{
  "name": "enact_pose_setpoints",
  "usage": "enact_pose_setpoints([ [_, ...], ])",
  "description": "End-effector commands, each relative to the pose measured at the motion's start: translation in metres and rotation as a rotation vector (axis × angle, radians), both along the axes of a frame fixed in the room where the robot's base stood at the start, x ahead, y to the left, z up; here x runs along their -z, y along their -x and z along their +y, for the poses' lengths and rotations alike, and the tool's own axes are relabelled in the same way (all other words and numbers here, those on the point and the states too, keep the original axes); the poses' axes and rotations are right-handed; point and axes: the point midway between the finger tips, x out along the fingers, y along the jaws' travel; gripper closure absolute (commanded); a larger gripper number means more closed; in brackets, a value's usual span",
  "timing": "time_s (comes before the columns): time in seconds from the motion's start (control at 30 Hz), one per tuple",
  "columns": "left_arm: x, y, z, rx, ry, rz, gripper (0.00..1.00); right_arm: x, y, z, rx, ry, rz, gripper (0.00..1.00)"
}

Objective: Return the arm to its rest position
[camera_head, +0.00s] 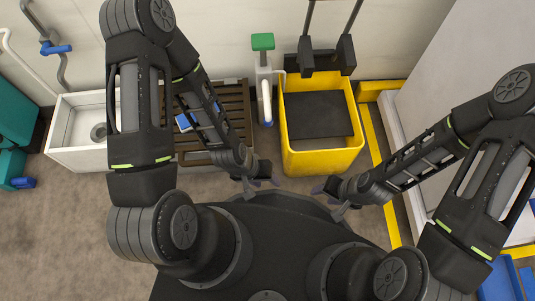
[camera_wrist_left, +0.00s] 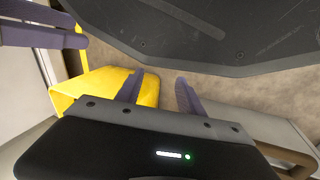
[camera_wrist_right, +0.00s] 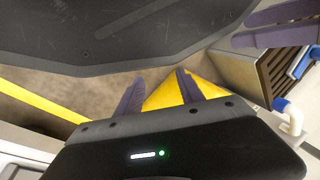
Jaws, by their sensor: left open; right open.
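My left gripper (camera_head: 262,185) hangs low in front of my base, near the middle of the head view. Its two purple-grey fingers stand apart with nothing between them in the left wrist view (camera_wrist_left: 158,92). My right gripper (camera_head: 330,198) is a short way to its right, also low and close to my base. Its fingers are apart and empty in the right wrist view (camera_wrist_right: 158,92). Each wrist view shows the other gripper's fingers at an upper corner. Both arms are bent and hold nothing.
A yellow bin (camera_head: 318,159) with a dark panel stands ahead. Left of it are a slatted brown rack (camera_head: 238,112) with a blue item (camera_head: 183,122), and a white basin (camera_head: 70,155). A green-topped white post (camera_head: 263,75) stands between. A blue crate (camera_head: 497,281) is lower right.

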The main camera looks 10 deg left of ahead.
Motion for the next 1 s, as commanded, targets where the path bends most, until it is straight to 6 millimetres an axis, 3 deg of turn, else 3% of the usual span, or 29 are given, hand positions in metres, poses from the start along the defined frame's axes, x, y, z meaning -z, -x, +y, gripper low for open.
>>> enact_pose_setpoints([
  [0.17,-0.022,0.001,-0.001,0.002,0.002,0.001,0.55,-0.022,0.001,0.001,-0.002,-0.001,0.002,0.55],
  [0.27,-0.050,0.002,-0.002,0.005,0.004,0.004,0.55,-0.050,0.002,0.002,-0.005,-0.004,0.005,0.55],
  [0.8,-0.269,0.017,-0.014,0.040,0.025,0.033,0.55,-0.269,0.018,0.015,-0.041,-0.025,0.032,0.55],
  [1.0,-0.312,0.021,-0.017,0.049,0.030,0.040,0.55,-0.312,0.022,0.017,-0.049,-0.029,0.041,0.55],
])
